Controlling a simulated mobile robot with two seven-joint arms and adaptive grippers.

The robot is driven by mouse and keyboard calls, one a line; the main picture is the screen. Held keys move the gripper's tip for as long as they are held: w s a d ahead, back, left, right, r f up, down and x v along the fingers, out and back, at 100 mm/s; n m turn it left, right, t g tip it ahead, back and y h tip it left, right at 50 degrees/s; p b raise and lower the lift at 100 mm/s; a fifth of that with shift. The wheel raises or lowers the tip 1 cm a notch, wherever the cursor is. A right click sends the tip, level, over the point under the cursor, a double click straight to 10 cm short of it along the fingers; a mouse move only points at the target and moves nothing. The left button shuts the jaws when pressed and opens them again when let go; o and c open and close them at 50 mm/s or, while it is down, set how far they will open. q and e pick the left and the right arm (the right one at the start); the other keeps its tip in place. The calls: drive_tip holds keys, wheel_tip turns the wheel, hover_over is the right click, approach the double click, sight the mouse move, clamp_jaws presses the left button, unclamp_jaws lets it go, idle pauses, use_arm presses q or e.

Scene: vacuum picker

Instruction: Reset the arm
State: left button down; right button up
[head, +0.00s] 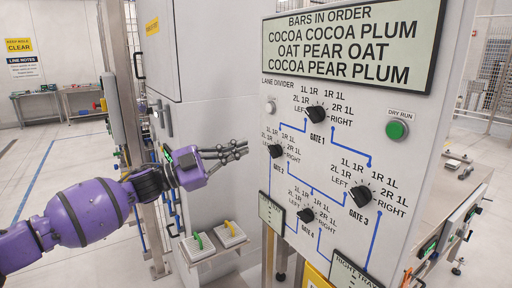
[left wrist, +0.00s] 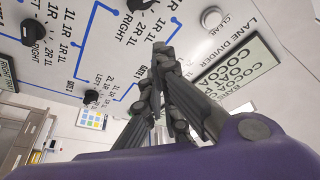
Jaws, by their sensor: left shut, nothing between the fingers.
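My left arm comes in from the left in the head view, purple with a dark gripper (head: 238,150). The gripper's fingers are together and empty, in front of the panel's left edge near the Gate 2 knob (head: 276,151). In the left wrist view the shut fingers (left wrist: 160,50) point toward the lane divider panel (left wrist: 215,55), which appears tilted. The panel (head: 290,90) also carries the Gate 1 knob (head: 316,113), the Gate 3 knob (head: 361,195), the Gate 4 knob (head: 306,215) and a green dry run button (head: 397,130). My right gripper is out of view.
A display (head: 350,45) above the panel lists bars in order. A tall white cabinet (head: 165,50) stands behind my arm. Open floor lies left.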

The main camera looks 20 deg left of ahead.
use_arm(q)
wheel_tip(320, 180, down, 10)
drive_tip(key=w+f+n+t+y, duration=0.1)
drive_tip(key=w+n+t+y, duration=0.1)
drive_tip(key=n+t+y, duration=0.3)
drive_tip(key=s+d+f+n+g+y, duration=0.1)
drive_tip(key=s+f+n+y, duration=0.2)
drive_tip(key=f, duration=0.8)
drive_tip(key=s+d+f+n+g+y, duration=0.1)
drive_tip(key=s+f+g+y, duration=0.15)
drive_tip(key=s+f, duration=0.55)
drive_tip(key=s+d+f+n+g+y, duration=0.1)
drive_tip(key=s+f+n+g, duration=0.1)
drive_tip(key=s+f, duration=0.6)
drive_tip(key=s+d+f+n+g+y+p, duration=0.1)
drive_tip(key=s+f+n, duration=0.3)
drive_tip(key=s+f, duration=0.5)
drive_tip(key=s+d+f+n+g+y, duration=0.2)
drive_tip(key=s+f, duration=0.6)
drive_tip(key=s, duration=0.9)
drive_tip(key=shift+d+f+n+g+y, duration=0.4)
drive_tip(key=shift+n+y, duration=0.25)
drive_tip(key=shift+n, duration=0.25)
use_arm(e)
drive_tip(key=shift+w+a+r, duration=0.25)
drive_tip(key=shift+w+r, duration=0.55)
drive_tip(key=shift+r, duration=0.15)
